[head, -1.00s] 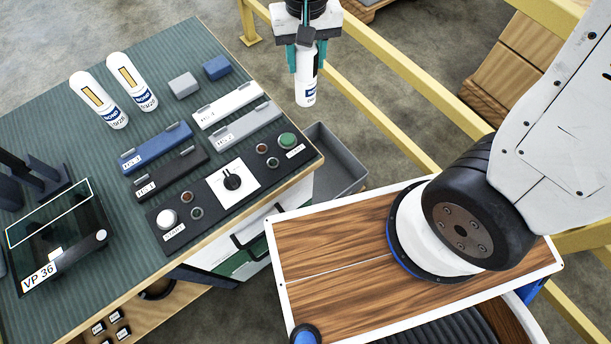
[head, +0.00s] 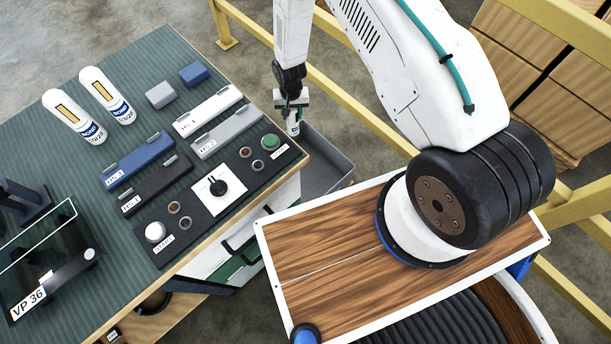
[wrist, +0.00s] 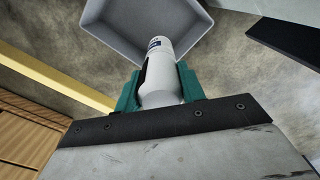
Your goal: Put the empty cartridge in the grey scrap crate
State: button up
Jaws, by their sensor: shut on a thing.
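The white cartridge with a blue label band (head: 293,127) is in my gripper (head: 291,110), which points down at the right end of the bench. In the wrist view the cartridge (wrist: 158,72) sits between the teal fingers of my gripper (wrist: 158,88), its far end in front of the crate's opening. The grey scrap crate (head: 333,162) stands low beside the bench, partly hidden by the bench. It also shows in the wrist view (wrist: 115,38), and its inside looks empty where visible. The cartridge's exact height over the crate is unclear.
Two other white cartridges (head: 108,95) lie on the green bench mat (head: 150,65). A switch panel (head: 250,165) lines the bench's near right edge. Yellow rails (head: 355,110) run behind the crate. Stacked cartons (head: 520,70) stand at the far right.

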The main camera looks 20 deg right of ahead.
jog(key=s+d+f, duration=0.2)
jog(key=s+f, duration=0.1)
jog(key=f, duration=0.9)
jog(key=s+d+f+m, duration=0.1)
jog(key=s+f, duration=0.3)
jog(key=f, duration=0.8)
jog(key=s+d+f, duration=0.4)
jog(key=f, duration=0.8)
jog(key=shift+s+f+m, duration=0.15)
jog(key=shift+f+m, duration=0.15)
jog(key=shift+f, duration=0.1)
jog(key=shift+f, duration=0.15)
jog(key=o, duration=1.3)
